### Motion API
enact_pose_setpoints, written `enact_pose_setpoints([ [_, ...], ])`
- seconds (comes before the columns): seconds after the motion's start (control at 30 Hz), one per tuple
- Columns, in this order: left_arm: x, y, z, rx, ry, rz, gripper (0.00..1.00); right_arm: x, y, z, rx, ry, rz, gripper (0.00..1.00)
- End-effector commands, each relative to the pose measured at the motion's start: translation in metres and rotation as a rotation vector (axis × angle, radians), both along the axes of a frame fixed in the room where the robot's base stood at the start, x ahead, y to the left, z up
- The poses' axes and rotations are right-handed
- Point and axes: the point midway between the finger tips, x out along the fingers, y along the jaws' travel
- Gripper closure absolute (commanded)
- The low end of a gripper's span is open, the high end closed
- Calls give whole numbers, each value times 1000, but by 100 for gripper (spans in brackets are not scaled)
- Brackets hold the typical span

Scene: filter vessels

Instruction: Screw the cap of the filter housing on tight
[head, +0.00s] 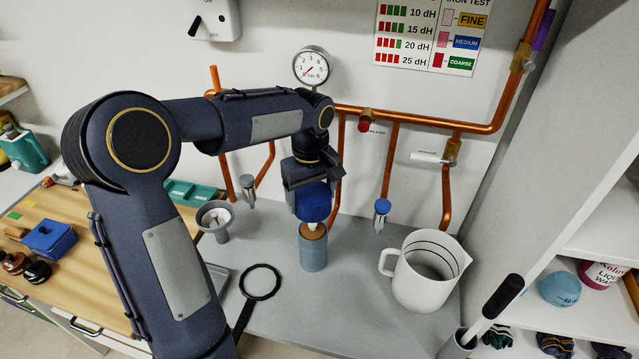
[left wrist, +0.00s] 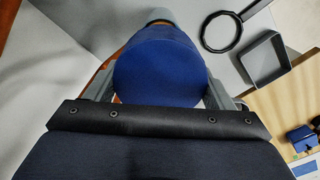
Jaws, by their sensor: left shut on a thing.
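The blue cap (head: 312,202) is held in my left gripper (head: 312,186), whose fingers are shut on its sides. The cap is roughly upright, directly above the filter housing (head: 313,254), a grey-blue cylinder standing on the grey counter. An orange-brown top with a pale piece shows at the housing's mouth, under the cap. A gap seems to show between cap and housing rim. In the left wrist view the cap (left wrist: 160,72) fills the space between the fingers and hides most of the housing (left wrist: 158,15). My right gripper is not in view.
A white jug (head: 420,285) stands to the right of the housing. A black ring with a handle (head: 260,281) lies to the left, near a grey tray (left wrist: 268,60). A grey funnel (head: 215,218) and copper pipes (head: 390,165) are behind. A wooden worktop (head: 90,240) is at left.

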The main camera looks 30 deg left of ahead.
Motion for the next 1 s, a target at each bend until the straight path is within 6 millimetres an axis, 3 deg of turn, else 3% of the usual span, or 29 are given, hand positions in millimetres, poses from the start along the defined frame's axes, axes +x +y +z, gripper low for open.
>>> enact_pose_setpoints([
  [0.73,0,0,-51,0,0,-1,46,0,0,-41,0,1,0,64],
  [1.0,0,0,-60,0,0,-1,46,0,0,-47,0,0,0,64],
])
